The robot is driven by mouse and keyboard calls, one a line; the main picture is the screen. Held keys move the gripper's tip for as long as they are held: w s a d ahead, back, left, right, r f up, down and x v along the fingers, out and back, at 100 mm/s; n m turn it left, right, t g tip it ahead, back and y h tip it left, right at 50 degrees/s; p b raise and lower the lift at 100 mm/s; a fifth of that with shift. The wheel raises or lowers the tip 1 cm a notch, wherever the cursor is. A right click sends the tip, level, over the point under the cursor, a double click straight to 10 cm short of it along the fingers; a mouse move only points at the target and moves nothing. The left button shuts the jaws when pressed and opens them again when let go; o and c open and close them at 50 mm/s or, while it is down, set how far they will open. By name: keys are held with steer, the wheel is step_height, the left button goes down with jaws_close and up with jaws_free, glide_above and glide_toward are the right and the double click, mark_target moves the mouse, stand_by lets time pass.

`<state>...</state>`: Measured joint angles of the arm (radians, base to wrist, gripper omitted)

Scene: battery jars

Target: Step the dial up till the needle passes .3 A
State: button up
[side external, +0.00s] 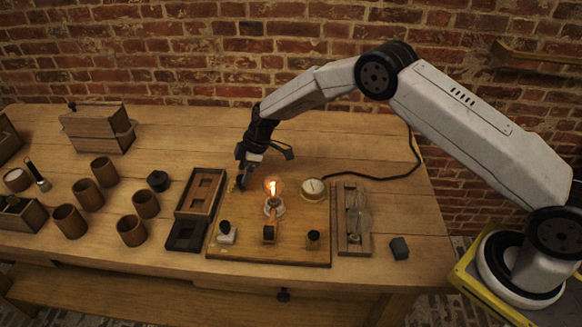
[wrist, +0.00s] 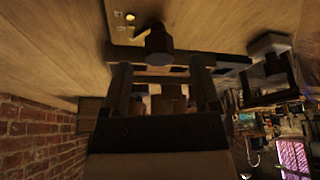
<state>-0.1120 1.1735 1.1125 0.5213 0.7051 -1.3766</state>
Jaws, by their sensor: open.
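The wooden board (side external: 290,252) carries a glowing bulb (side external: 273,187) and a round white-faced meter (side external: 313,186) at its back right. The meter's needle is too small to read. My gripper (side external: 242,179) is low over the board's back left corner and hides what stands there in the side view. In the wrist view my gripper (wrist: 160,72) is open, with a finger on each side. A dark knob (wrist: 157,38), which may be the dial, stands just beyond the fingertips, roughly centred. I cannot tell whether they touch it.
Small dark-topped fittings (side external: 226,229) stand along the board's front. A wooden case (side external: 201,190) is close on the left, a narrow tray (side external: 353,222) on the right. Several brown jars (side external: 131,230) stand farther left. A black cable (side external: 375,178) runs behind. The right table end is mostly clear.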

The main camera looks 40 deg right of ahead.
steer(key=shift+x, duration=1.1)
jaws_close()
